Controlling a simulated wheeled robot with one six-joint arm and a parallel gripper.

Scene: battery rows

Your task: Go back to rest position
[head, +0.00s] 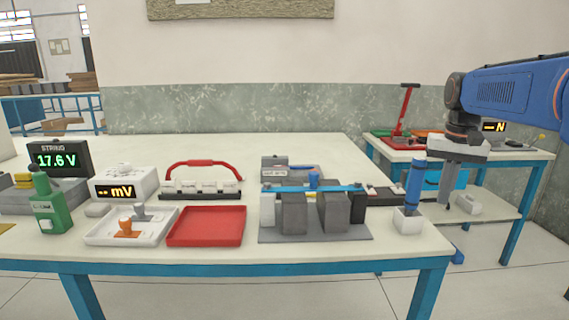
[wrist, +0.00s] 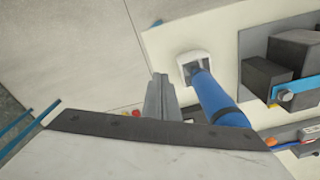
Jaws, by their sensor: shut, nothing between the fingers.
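My gripper (head: 445,200) hangs pointing down at the right end of the main table, just right of a blue upright tool (head: 415,182). The tool stands in a small white holder (head: 408,222) at the table's right edge. In the wrist view my gripper's fingers (wrist: 158,82) are together with nothing between them. The blue tool (wrist: 214,98) is beside them on the right, with its lower end in the white holder (wrist: 184,58). I cannot tell how wide the gap between fingers and tool is.
A grey base with dark blocks (head: 335,212) and a blue bar lies left of the holder. Further left are a red tray (head: 206,227), a white tray (head: 95,240) and meters. A second table (head: 535,153) stands behind at right. Floor is open in front of it.

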